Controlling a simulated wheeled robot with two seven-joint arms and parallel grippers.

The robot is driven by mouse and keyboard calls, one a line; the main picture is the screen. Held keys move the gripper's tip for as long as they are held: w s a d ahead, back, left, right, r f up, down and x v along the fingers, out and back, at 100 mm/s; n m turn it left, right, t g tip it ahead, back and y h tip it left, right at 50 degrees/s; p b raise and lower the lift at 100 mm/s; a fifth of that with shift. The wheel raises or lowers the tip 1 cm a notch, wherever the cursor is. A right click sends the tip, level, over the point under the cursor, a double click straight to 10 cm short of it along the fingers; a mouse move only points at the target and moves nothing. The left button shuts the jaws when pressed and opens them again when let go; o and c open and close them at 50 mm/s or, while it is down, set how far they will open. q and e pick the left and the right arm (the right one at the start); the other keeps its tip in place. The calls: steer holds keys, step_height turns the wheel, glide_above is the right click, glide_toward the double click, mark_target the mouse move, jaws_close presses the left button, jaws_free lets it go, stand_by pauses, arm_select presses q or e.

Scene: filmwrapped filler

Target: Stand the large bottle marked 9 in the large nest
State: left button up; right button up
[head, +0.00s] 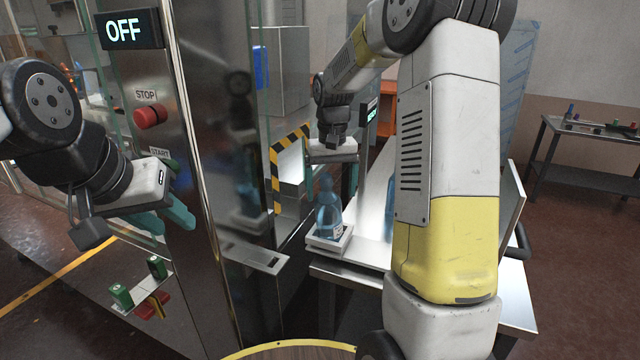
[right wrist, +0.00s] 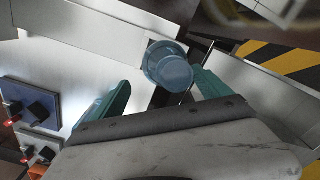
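A translucent blue bottle (head: 328,208) stands upright on a pale square block (head: 329,240) at the left end of the metal table. Its label is too small to read, and I cannot tell whether the block is the large nest. My right gripper (head: 337,165) is just above the bottle, with teal fingers pointing down. In the right wrist view the bottle top (right wrist: 168,64) shows between the open fingers, closer to the right finger. Part of another blue bottle (head: 390,215) shows behind my right arm. My left gripper (head: 165,215) is open and empty in front of the machine panel.
A steel-and-glass machine carries an OFF display (head: 128,29) and a red STOP button (head: 150,117). Its steel post stands left of the bottle. A small metal shelf (head: 260,257) juts out there. Blue and pale fixtures (right wrist: 35,100) show in the right wrist view. My right arm hides much of the table.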

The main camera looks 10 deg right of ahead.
step_height(320, 180, up, 7)
steer(key=shift+r, duration=0.4)
stand_by(0.4)
steer(key=shift+s+r, duration=0.3)
steer(key=s+a+r+t+y, duration=0.1)
steer(key=s+t, duration=0.2)
steer(key=s, duration=0.8)
steer(key=s+a+r+t+y, duration=0.1)
steer(key=s+r+t, duration=0.1)
steer(key=s, duration=1)
steer(key=shift+s+n+t, duration=0.3)
steer(key=shift+t, duration=0.3)
